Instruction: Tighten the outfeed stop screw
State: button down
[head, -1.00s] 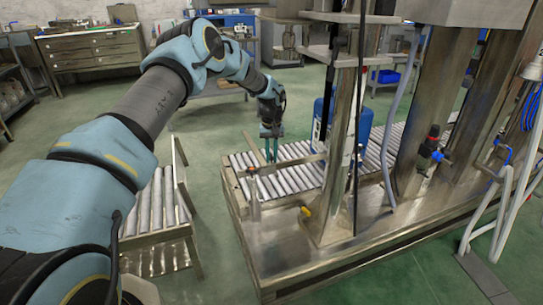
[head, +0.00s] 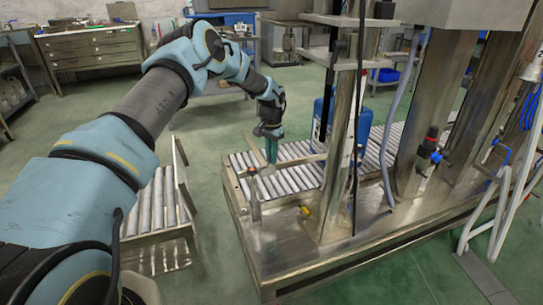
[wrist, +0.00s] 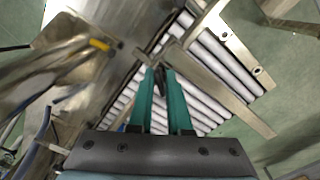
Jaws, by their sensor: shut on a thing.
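My gripper (head: 271,150) points down over the near end of the roller conveyor (head: 300,177). In the wrist view, its two green fingers (wrist: 160,76) close on a small dark piece, the stop screw (wrist: 161,84), beside the flat metal stop bar (wrist: 220,92). The bar (head: 292,163) lies across the rollers in the head view. The screw is mostly hidden by the fingers, so its thread and seating do not show.
A short upright post with a red top (head: 252,172) stands close to my gripper. A yellow knob (head: 305,210) sits on the steel frame. A second roller table (head: 158,205) lies left.

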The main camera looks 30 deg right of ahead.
jog(key=shift+s+a+f, duration=0.1)
jog(key=shift+f, duration=0.1)
jog(key=m, duration=0.4)
jog(key=shift+m, duration=0.4)
jog(key=m, duration=0.4)
jog(key=shift+p, duration=0.35)
jog(key=c, duration=1)
grip_release()
jog(key=shift+s+f, duration=0.1)
jog(key=shift+o, duration=0.2)
jog(key=shift+r+p, duration=1.85)
jog(key=shift+r, duration=1.4)
jog(key=shift+w+r, duration=0.1)
jog(key=shift+w, duration=0.1)
